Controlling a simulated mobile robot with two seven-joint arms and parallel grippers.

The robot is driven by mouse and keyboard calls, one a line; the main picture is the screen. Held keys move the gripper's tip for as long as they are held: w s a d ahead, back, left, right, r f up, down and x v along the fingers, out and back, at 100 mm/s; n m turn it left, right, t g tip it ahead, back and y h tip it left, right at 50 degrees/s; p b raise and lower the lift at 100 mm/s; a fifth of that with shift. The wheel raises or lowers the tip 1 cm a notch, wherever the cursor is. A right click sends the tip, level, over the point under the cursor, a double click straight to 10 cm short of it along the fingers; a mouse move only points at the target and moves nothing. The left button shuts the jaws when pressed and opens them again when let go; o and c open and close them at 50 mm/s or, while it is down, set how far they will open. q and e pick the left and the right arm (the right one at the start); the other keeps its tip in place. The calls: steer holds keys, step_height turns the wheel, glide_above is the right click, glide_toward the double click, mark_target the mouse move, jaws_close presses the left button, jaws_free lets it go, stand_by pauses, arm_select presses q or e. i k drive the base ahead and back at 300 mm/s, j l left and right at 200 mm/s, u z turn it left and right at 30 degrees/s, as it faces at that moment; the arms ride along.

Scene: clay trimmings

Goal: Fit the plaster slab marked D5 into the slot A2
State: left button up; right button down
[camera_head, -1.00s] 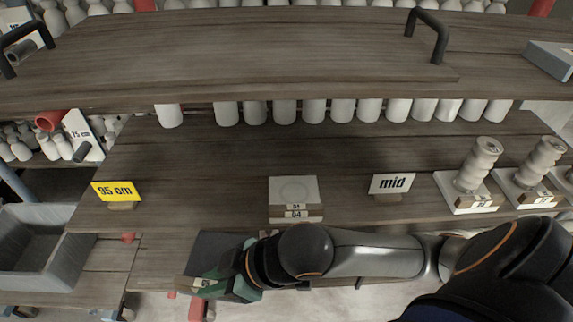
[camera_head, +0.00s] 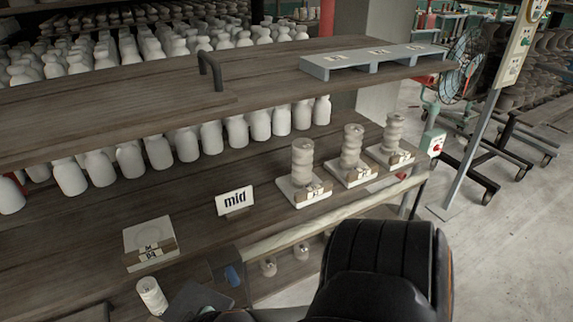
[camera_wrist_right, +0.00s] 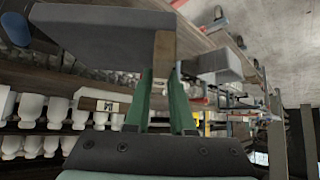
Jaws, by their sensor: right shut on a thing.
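In the right wrist view, the green fingers of my right gripper (camera_wrist_right: 162,82) are closed on the tan edge of a grey slab (camera_wrist_right: 95,30), which extends up and left. No marking can be read on it, so I cannot confirm D5. In the head view, my right arm (camera_head: 375,270) reaches in at the bottom, and the gripper is hidden or out of frame. A grey rack (camera_head: 372,58) with several labelled slots stands on the upper shelf at the right. Its labels are too small to read. My left gripper is not in view.
Ridged clay columns (camera_head: 350,147) stand on slabs to the right. White bottles (camera_head: 130,160) line the back under the upper shelf (camera_head: 110,115).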

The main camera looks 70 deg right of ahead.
mark_target(366, 60)
steer(key=k+l+u, duration=0.2)
steer(key=u, duration=0.2)
steer(key=k+l+u, duration=0.1)
steer(key=k+u, duration=1)
steer(key=k, duration=0.55)
steer(key=k+z, duration=0.1)
steer(key=z, duration=0.3)
steer(key=l+z, duration=0.1)
steer(key=z, duration=0.25)
steer(key=k+z, duration=0.15)
steer(key=z, duration=0.25)
steer(key=i+l, duration=0.05)
